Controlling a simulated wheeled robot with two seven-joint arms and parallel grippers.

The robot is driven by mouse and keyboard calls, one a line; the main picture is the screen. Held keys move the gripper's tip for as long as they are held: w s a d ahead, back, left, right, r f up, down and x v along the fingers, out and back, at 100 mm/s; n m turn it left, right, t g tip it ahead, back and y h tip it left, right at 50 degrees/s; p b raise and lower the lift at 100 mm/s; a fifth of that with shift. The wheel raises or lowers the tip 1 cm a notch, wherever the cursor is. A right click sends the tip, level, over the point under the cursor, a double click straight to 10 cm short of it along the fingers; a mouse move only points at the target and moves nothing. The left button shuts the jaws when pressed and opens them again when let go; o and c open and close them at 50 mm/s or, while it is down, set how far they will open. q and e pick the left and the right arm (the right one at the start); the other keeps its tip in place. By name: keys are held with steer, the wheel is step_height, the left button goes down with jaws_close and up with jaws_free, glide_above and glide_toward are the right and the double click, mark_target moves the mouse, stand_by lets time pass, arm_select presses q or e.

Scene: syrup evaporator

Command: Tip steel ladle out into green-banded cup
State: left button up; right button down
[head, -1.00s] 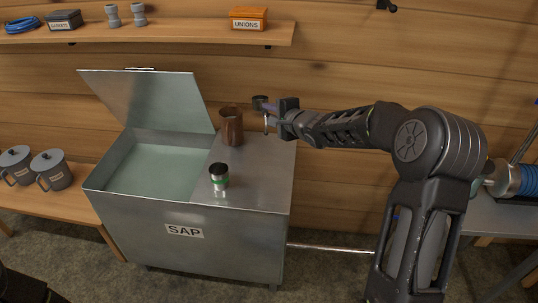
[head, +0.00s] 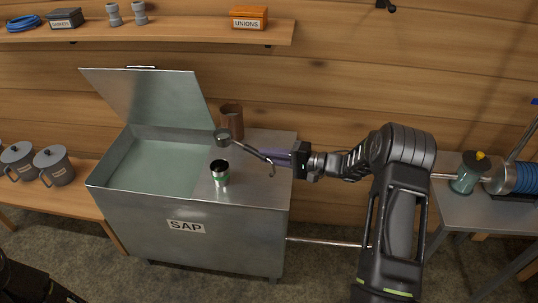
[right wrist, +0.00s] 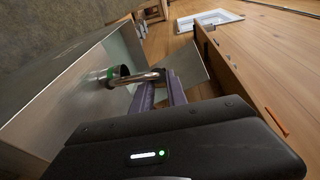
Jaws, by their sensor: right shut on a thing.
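The steel ladle is held by my right gripper (head: 284,158) and points left from it. Its small round bowl (head: 222,137) shows in the head view just above the green-banded cup in the picture, in front of the brown jug. What the bowl holds cannot be told. The green-banded cup (head: 221,181) stands upright on the steel top, its dark mouth uncovered. In the right wrist view, the purple fingers (right wrist: 160,92) are closed by the curved ladle handle (right wrist: 143,78), with the cup (right wrist: 101,79) beyond. My left gripper is out of view.
A brown jug (head: 231,117) stands behind the cup on the flat top of the SAP tank (head: 190,245). The tank's lid (head: 150,97) stands open at the left. Grey lidded mugs (head: 54,166) sit on a bench at far left. A shelf (head: 170,33) runs above.

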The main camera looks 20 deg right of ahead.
steer(key=shift+f, duration=0.5)
arm_select(q)
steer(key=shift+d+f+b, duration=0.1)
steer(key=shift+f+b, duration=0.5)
steer(key=shift+b, duration=0.05)
arm_select(e)
steer(key=shift+f, duration=1.95)
arm_select(q)
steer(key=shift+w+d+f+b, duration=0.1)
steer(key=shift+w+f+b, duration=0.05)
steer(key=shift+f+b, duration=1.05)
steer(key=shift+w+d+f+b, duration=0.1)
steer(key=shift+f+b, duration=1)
steer(key=shift+b, duration=0.2)
arm_select(e)
steer(key=shift+s+a+r+n+h, duration=0.2)
steer(key=shift+a+n+h, duration=0.35)
steer(key=shift+n+h, duration=0.5)
steer(key=shift+s+a+r+n+h, duration=0.2)
steer(key=shift+a+n+h, duration=0.4)
steer(key=shift+n, duration=0.8)
steer(key=shift+s+a+r+n+h, duration=0.1)
steer(key=shift+s+a+n+h, duration=0.1)
steer(key=shift+a+n+h, duration=0.6)
